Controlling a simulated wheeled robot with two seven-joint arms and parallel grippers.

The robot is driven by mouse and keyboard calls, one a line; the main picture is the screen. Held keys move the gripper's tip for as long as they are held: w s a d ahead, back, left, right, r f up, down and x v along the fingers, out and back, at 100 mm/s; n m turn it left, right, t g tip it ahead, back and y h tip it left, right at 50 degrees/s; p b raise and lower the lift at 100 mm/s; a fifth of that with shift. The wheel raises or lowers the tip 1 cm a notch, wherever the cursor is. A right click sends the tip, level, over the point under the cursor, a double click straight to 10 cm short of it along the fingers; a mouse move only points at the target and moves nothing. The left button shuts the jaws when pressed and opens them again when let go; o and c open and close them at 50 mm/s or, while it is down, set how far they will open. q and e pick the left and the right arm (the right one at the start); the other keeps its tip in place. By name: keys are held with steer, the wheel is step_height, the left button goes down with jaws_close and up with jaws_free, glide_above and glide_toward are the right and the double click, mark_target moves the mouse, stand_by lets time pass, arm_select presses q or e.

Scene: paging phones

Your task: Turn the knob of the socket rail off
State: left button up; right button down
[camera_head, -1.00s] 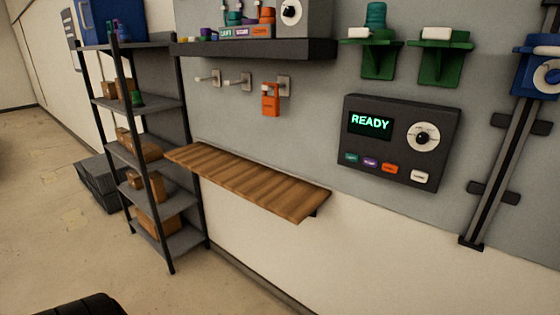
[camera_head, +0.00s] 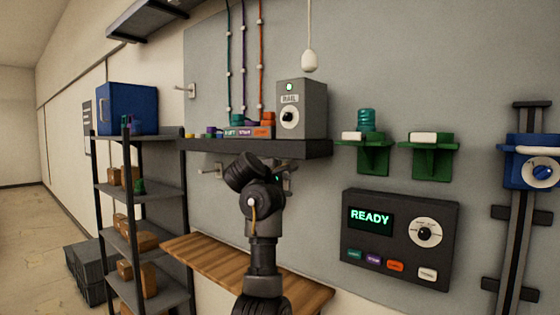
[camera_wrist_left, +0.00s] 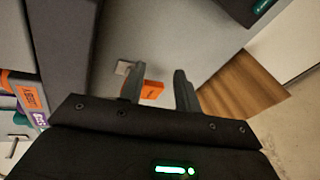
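The grey box labelled RAIL (camera_head: 302,108) stands at the right end of the dark wall shelf (camera_head: 310,149). My left arm rises in front of the shelf, below and left of the knob. Its fingers are mostly hidden in the head view. In the left wrist view my left gripper (camera_wrist_left: 158,82) is open and apart from the knob. My right gripper is out of view.
An orange tag (camera_wrist_left: 153,90) hangs on a wall hook beyond my fingers. A wooden ledge (camera_head: 215,258) lies below. The READY panel (camera_head: 400,240) and green brackets (camera_head: 432,160) are to the right. A white pendant (camera_head: 309,61) hangs above the box.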

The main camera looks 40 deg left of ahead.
mark_target(284, 117)
arm_select(q)
steer(key=s+a+r+n+t+h, duration=0.15)
steer(key=s+r, duration=0.35)
steer(key=r, duration=0.5)
steer(key=s+a+r+n+t, duration=0.1)
steer(key=s+r+n+t, duration=0.3)
steer(key=r, duration=0.6)
steer(key=shift+m+g, duration=0.35)
steer(key=shift+g, duration=0.4)
steer(key=w+p, duration=0.5)
steer(key=w, duration=0.4)
steer(key=shift+w+a+f+p, duration=0.1)
steer(key=shift+w+f+p, duration=0.1)
steer(key=shift+w+p, duration=0.25)
jaws_close()
